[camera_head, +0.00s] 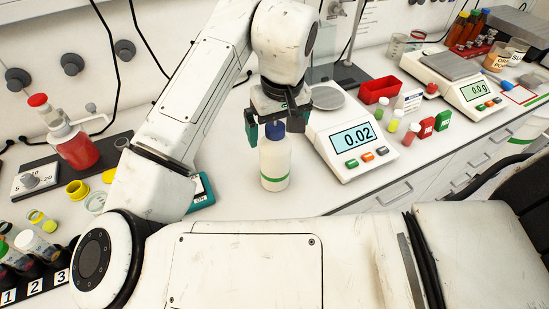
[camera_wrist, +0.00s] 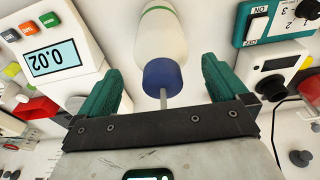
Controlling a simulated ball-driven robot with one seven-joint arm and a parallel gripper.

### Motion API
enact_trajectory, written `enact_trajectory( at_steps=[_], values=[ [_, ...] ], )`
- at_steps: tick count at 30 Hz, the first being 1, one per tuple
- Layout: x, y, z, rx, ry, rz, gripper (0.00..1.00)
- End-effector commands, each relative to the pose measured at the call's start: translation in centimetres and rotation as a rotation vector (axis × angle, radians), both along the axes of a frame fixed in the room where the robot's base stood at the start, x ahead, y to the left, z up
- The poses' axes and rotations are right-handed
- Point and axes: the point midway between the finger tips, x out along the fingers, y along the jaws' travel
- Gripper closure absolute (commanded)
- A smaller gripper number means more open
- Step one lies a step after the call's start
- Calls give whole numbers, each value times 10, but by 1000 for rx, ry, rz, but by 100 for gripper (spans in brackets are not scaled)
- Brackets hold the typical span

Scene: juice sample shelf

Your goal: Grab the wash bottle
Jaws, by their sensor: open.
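The wash bottle (camera_head: 275,165) is a white bottle with a green band near its base and a blue cap. It stands upright on the bench in the head view, left of the balance. In the wrist view the bottle (camera_wrist: 160,38) shows its blue cap and a thin pale tube coming from the cap. My gripper (camera_head: 277,122) is open above the bottle, with its teal fingers on either side of the cap. In the wrist view my gripper (camera_wrist: 160,78) shows a gap between each finger and the cap. The far side of the bottle is hidden.
A balance (camera_head: 352,142) reading 0.02 stands close to the bottle's right. A teal device (camera_head: 202,192) lies to the left, partly behind my arm. A red tray (camera_head: 378,90) and small vials are further right. A dispenser bottle with red liquid (camera_head: 77,150) stands at left.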

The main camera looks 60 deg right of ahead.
Motion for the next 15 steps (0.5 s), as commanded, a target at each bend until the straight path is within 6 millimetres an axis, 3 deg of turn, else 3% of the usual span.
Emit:
enact_trajectory(
  at_steps=[6, 15],
  values=[
    [7, -1, -29, 1, 2, 2, 0],
    [8, -2, -36, 0, 1, 1, 0]
  ],
)
